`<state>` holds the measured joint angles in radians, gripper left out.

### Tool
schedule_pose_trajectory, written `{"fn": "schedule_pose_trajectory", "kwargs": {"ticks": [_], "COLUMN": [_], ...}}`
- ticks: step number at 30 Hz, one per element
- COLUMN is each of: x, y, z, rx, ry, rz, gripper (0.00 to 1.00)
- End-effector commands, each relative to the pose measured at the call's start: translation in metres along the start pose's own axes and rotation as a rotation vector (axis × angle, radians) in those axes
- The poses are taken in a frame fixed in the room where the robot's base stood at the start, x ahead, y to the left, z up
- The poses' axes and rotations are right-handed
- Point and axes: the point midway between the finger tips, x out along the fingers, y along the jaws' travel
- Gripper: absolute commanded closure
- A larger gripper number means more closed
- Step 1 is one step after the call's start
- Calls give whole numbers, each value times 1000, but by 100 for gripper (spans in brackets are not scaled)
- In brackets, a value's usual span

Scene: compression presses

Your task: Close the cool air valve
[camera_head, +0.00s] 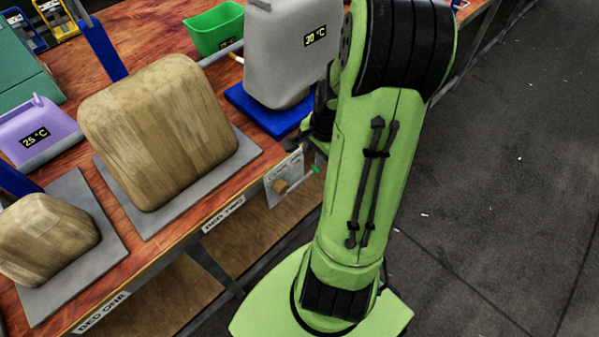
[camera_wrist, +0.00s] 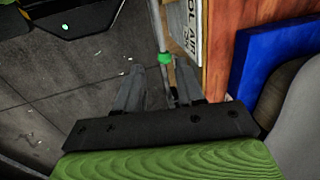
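The cool air valve shows in the wrist view as a thin grey rod with a green collar (camera_wrist: 165,58). It is beside a white plate (camera_wrist: 188,25) lettered partly "OL AIR". My arm hides most of the gripper in the head view.
A grey block (camera_head: 285,60) showing 30 °C stands on a blue base (camera_head: 262,112) near my arm. A large wooden block (camera_head: 160,130) sits on a grey plate on "BED TWO". A purple bin (camera_head: 40,130) shows 25 °C. Dark floor (camera_head: 480,200) right of the table is clear.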

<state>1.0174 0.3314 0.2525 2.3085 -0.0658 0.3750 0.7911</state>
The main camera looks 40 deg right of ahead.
Motion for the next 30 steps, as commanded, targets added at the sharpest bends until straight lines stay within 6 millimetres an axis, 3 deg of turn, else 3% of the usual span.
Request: {"fn": "schedule_pose_trajectory", "kwargs": {"ticks": [1, 3, 12, 16, 24, 26, 30], "x": [20, 38, 106, 118, 120, 120, 119], "y": [2, 2, 1, 0, 0, 0, 0], "z": [1, 1, 1, 0, 0, 0, 0], "rx": [-1, -2, -4, -4, -4, -4, -4], "ry": [-6, -5, -3, 0, 1, 1, 1], "rz": [3, 3, 1, 0, 0, 0, 0], "gripper": [62, 62, 62, 62, 62, 68, 90]}}
